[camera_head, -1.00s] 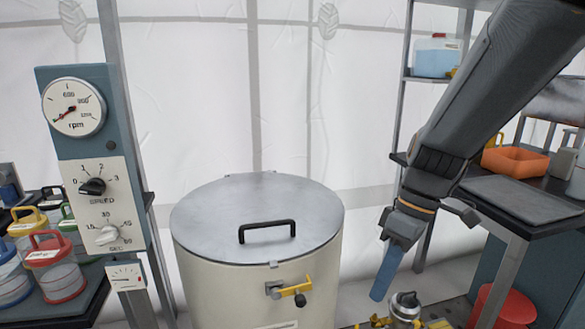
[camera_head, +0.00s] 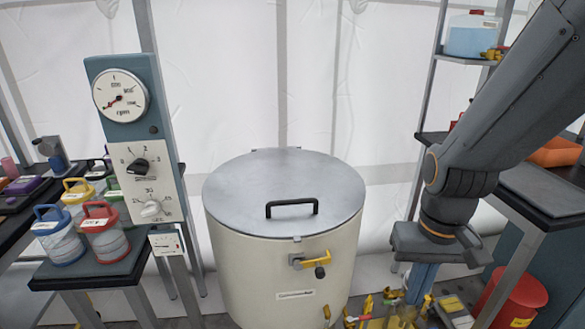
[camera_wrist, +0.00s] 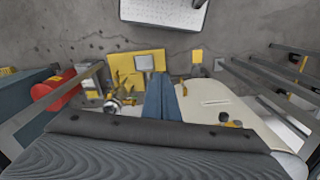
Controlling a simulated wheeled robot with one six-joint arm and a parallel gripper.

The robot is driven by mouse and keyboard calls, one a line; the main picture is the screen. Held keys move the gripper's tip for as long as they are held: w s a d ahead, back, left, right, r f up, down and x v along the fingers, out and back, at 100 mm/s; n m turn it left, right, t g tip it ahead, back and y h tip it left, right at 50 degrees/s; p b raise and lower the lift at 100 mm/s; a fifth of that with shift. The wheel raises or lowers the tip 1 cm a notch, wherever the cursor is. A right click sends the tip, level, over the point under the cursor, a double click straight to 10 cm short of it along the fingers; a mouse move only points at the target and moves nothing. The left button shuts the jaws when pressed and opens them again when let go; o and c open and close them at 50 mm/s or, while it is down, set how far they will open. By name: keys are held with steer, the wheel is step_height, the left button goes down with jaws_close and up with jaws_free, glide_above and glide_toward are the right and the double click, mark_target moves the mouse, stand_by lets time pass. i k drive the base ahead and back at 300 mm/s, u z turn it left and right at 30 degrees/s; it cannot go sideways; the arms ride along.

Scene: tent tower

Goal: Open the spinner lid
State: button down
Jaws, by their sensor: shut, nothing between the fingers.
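The spinner (camera_head: 270,265) is a cream drum in the middle of the head view. Its round grey metal lid (camera_head: 250,185) lies closed on top, with a black bar handle (camera_head: 292,205). A yellow latch with a dark knob (camera_head: 318,262) sits on the drum's front, below the lid's rim. My gripper (camera_head: 415,290) hangs to the right of the drum, pointing down, with its blue fingers together and empty. In the wrist view the blue fingers (camera_wrist: 160,98) show side by side, with the drum's cream side (camera_wrist: 215,105) to their right.
A control post with an rpm dial (camera_head: 120,95) and knobs stands left of the drum. Several coloured-lid jars (camera_head: 100,230) are on a dark table at the left. A red bucket (camera_head: 515,295) and shelving are at the right. Yellow tools lie on the floor below my gripper.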

mark_target(283, 193)
steer(key=z, duration=1.05)
steer(key=k, duration=0.7)
steer(key=u, duration=0.95)
steer(key=i, duration=0.5)
